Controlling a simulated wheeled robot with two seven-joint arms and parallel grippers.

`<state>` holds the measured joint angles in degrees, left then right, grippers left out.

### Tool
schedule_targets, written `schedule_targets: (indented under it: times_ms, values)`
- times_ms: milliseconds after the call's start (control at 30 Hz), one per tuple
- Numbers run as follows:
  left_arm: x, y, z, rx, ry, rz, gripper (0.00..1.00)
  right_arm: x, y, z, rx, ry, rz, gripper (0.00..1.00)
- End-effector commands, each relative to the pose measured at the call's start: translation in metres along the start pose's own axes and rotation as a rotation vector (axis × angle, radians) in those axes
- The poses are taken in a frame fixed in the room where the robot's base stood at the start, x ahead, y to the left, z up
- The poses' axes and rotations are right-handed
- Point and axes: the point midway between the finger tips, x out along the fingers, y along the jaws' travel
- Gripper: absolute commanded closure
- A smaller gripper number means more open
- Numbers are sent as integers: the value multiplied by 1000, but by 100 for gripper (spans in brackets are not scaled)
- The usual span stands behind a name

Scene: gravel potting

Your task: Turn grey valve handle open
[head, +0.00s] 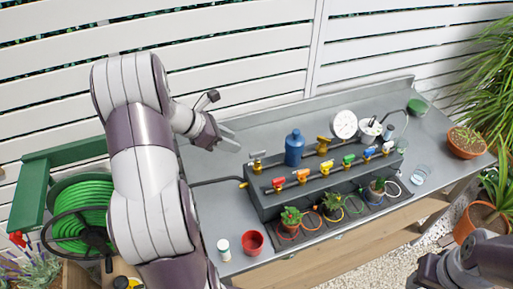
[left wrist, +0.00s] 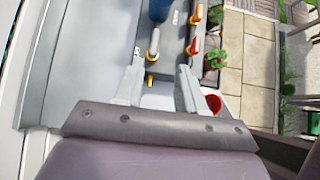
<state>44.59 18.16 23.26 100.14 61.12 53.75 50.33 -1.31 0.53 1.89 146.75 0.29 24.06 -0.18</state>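A brass valve with what looks like a grey handle (head: 257,155) stands at the left end of the dark stepped rack, beside the blue bottle (head: 294,148). In the left wrist view the same valve (left wrist: 153,45) lies ahead of the fingers; the small size hides how its handle is turned. My left gripper (head: 231,138) is to the left of this valve, apart from it. Its two fingers are spread with nothing between them, as the left wrist view also shows (left wrist: 160,88). Part of my right arm's end (head: 435,272) shows at the bottom right; its fingers cannot be made out.
Several coloured valves line the rack (head: 272,205), with small potted plants in front. A red cup (head: 252,242) and a white jar (head: 223,248) stand at the table's front left.

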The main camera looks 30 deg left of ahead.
Motion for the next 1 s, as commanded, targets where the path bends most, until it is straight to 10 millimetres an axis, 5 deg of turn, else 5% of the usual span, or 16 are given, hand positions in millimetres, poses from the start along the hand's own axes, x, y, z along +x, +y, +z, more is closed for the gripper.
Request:
schedule_targets:
  times_ms: [200,400,767,900,1000]
  values:
    - [58,-2,0,1,3,-7,61,-7,0,-1,0,0,0,57]
    - [94,-1,-1,3,2,-4,61,-11,0,-2,0,0,0,57]
    - [104,-1,-2,4,3,-2,61,-11,0,-2,0,0,0,57]
    - [103,-1,-2,4,3,-1,100,-11,0,-2,0,0,0,57]
    - [103,-1,-1,5,3,-1,100,-11,0,-2,0,0,0,57]
